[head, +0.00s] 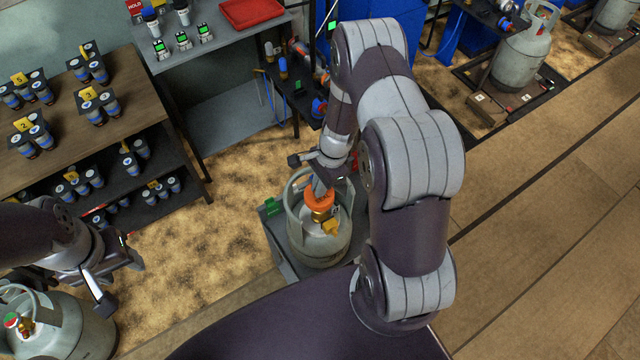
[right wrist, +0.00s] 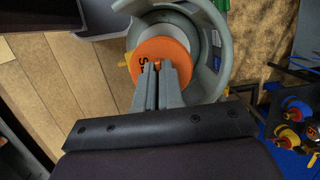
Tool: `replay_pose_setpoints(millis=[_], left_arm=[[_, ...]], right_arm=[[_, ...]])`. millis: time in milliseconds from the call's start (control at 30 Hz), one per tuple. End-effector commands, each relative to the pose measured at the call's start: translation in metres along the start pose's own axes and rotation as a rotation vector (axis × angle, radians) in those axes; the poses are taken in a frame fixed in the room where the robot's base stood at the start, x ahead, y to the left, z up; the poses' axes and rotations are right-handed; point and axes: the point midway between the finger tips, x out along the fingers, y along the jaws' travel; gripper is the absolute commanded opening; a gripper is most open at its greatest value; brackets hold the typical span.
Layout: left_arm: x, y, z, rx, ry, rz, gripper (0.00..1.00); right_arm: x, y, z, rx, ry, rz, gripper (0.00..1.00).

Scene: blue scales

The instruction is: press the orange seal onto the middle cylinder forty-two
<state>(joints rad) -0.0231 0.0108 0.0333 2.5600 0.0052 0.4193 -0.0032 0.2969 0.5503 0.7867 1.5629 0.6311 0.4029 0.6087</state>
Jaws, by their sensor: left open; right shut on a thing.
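A grey gas cylinder (head: 322,248) with a ring collar stands upright on a grey platform in the middle of the head view; no number is readable on it. A yellow tag (head: 332,229) sits near its brass valve. My right gripper (head: 319,187) is shut on the orange seal (head: 318,202), at the valve inside the collar. In the right wrist view the seal (right wrist: 160,60) is a round orange disc with dark lettering, between the fingertips (right wrist: 160,72). Whether it touches the valve is hidden. My left gripper (head: 120,277) is open and empty at the lower left.
Another grey cylinder (head: 70,330) stands close below my left gripper. A wooden shelf (head: 130,80) with several dark cups and yellow number tags is at the left. A grey bench with a red tray (head: 250,12) stands behind. More cylinders (head: 522,60) are at the upper right.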

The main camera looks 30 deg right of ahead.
Motion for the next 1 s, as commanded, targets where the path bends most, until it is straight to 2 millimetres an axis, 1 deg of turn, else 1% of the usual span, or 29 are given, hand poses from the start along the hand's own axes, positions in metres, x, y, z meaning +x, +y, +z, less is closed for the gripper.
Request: replay_pose_setpoints(millis=[367,1000], left_arm=[[0.0,0.0,0.0,0.0,0.0,0.0,0.49],[0.014,0.0,0.002,0.0,0.0,0.0,0.49]], right_arm=[[0.001,0.0,0.0,0.0,0.0,0.0,0.0],[0.016,0.0,-0.004,0.0,0.0,0.0,0.0]])
